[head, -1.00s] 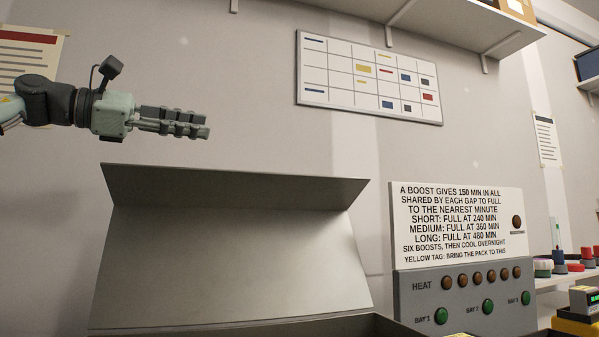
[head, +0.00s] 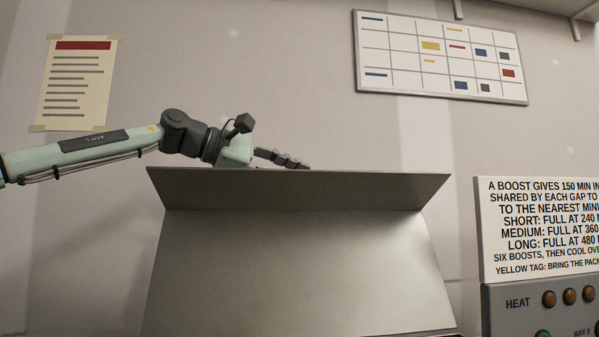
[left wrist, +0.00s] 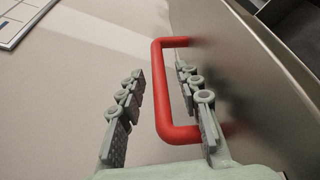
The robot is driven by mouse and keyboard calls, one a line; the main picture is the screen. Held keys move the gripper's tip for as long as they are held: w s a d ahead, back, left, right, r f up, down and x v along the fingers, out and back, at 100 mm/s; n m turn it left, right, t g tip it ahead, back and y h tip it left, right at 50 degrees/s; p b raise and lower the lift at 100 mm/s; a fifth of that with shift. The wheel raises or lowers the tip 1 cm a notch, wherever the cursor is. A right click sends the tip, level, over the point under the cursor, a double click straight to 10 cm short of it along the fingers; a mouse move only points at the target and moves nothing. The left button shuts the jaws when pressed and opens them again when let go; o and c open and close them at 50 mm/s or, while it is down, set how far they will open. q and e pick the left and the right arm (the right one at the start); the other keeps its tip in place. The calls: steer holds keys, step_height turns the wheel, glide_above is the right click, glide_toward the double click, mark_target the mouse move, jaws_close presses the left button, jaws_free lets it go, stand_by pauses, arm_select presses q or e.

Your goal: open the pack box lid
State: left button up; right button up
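The pack box lid (head: 300,270) is a grey metal panel standing raised, with a bent flange along its top, in the middle of the head view. My left gripper (head: 298,163) is behind the lid's top edge, partly hidden by it. In the left wrist view the lid (left wrist: 245,70) is at the right, with a red bar handle (left wrist: 161,90) on its outer face. My left gripper (left wrist: 160,72) is open, one finger on each side of the handle's bar, with visible gaps. My right gripper is not in view.
A grey panel (head: 500,300) with a HEAT lamp row and a text sign (head: 540,230) stands at the right. A wall chart (head: 440,60) and a paper notice (head: 75,85) hang behind.

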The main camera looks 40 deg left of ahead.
arm_select(q)
steer(key=shift+w+d, duration=0.1)
steer(key=shift+w, duration=0.2)
jaws_close()
